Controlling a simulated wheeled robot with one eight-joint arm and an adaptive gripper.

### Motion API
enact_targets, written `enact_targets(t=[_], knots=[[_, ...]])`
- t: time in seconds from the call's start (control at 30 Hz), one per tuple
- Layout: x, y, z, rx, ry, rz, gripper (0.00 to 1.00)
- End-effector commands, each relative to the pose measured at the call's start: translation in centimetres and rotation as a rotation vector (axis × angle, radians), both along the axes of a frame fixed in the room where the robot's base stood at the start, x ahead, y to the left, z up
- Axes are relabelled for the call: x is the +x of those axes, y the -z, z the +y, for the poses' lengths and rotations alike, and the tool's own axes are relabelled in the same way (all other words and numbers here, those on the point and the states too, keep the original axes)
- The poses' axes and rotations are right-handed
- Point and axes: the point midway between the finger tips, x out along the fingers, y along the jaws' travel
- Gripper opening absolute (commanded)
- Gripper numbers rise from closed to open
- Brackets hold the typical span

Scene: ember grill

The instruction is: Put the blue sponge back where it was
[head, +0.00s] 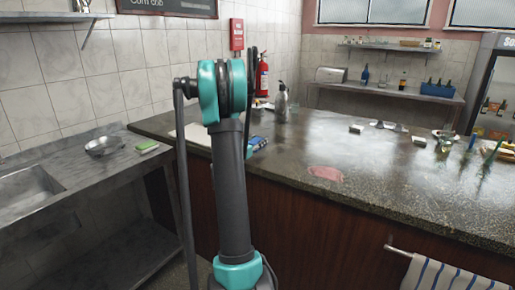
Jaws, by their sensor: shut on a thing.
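A small blue object (258,142) lies at the left part of the dark stone counter, partly hidden behind my arm. It is too small to tell whether it is the blue sponge. A green sponge (147,147) lies on the metal sink unit at the left, right of a metal bowl (104,146). My arm rises through the middle of the head view. My gripper does not show; my own arm links stand in front of that area, so what it holds cannot be seen.
The counter (350,205) bears a pale board (190,134), a metal bottle (282,103), a red round patch (325,173) and small items at the right. A sink (25,190) is at the left. A striped towel (445,275) hangs on the counter front. The counter's middle is mostly clear.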

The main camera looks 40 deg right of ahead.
Motion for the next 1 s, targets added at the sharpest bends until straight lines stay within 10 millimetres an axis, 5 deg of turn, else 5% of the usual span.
enact_targets(t=[0.23,0.6,0.63,0.7,0.8,1.0], knots=[[0.1,2.9,0.0,0.000,0.000,0.000,0.19],[0.0,3.4,0.0,0.000,0.000,0.000,0.19],[0.0,3.4,0.0,0.000,0.000,0.000,0.50],[0.0,3.4,0.0,0.000,0.000,0.000,0.59],[0.0,3.4,0.0,0.000,0.000,0.000,0.70],[0.0,3.4,0.0,0.000,0.000,0.000,0.70]])
